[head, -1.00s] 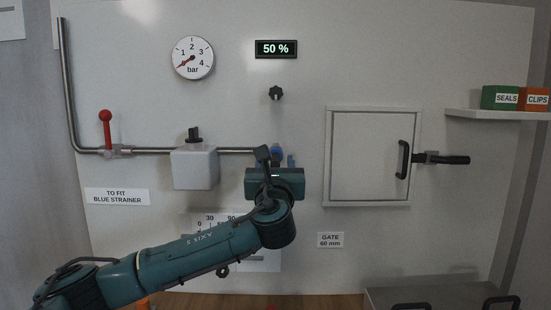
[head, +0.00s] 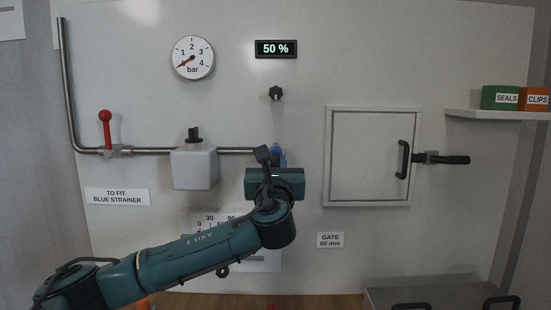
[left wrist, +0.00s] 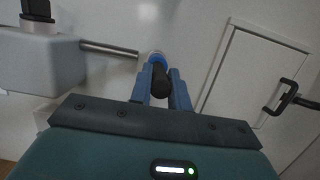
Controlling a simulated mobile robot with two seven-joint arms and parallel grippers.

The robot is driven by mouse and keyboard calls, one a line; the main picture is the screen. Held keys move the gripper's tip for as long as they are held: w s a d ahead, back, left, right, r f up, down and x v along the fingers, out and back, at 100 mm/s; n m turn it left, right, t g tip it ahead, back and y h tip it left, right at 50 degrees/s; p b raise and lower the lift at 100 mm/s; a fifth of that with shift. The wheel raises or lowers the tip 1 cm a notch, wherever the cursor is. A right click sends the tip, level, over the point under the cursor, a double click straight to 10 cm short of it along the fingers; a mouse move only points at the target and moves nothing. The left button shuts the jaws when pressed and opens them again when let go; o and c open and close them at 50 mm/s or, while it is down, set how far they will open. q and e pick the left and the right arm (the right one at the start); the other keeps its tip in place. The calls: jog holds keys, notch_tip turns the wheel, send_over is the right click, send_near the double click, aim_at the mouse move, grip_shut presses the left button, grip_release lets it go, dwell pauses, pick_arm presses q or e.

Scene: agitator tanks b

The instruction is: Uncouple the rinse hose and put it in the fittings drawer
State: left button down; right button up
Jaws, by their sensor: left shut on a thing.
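My left gripper (head: 277,160) is at the right end of the horizontal pipe, with its hand covering much of that spot in the head view. In the left wrist view its two blue fingers (left wrist: 160,88) are shut on a dark, round-ended piece (left wrist: 161,80), apparently the rinse hose's end. A blue collar (left wrist: 157,60) sits just behind it, at the pipe's pale end fitting. The rest of the hose is hidden or not in view. A grey metal unit (head: 445,296) with black handles, possibly holding the fittings drawer, shows at lower right. My right gripper is not in view.
The pipe (head: 235,150) carries a red-handled valve (head: 105,130) and a grey box (head: 195,169). A closed hatch (head: 368,155) with a black handle is to the right. A shelf (head: 495,115) holds green and orange boxes. The wall between gripper and hatch is clear.

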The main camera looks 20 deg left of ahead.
pick_arm(q)
jog(key=shift+s+d, duration=0.15)
jog(key=shift+s, duration=0.45)
jog(key=c, duration=1.9)
grip_release()
grip_shut()
